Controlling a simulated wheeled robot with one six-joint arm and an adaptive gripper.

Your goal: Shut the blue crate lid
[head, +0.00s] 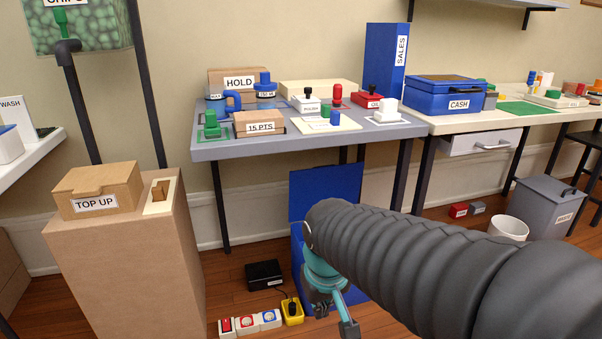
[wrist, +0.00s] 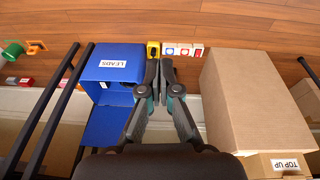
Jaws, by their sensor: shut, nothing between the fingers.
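The blue crate (head: 297,245) stands on the floor under the grey table, partly hidden behind my arm in the head view. Its blue lid (head: 325,188) is raised, standing up at the wall side. The wrist view shows the crate's front with a LEADS label (wrist: 112,64) and the lid (wrist: 105,126) below it in the picture. My gripper (wrist: 160,72) is shut and empty, pointing down just right of the crate in that view. In the head view my gripper (head: 335,308) is in front of the crate; I cannot tell if it touches.
A cardboard-brown pedestal (head: 130,265) with a TOP UP box (head: 97,190) stands left. On the floor are a black box (head: 264,274), a yellow box (head: 292,312) and switch blocks (head: 250,322). The grey table (head: 240,148) overhangs the crate area. Floor between pedestal and crate is partly free.

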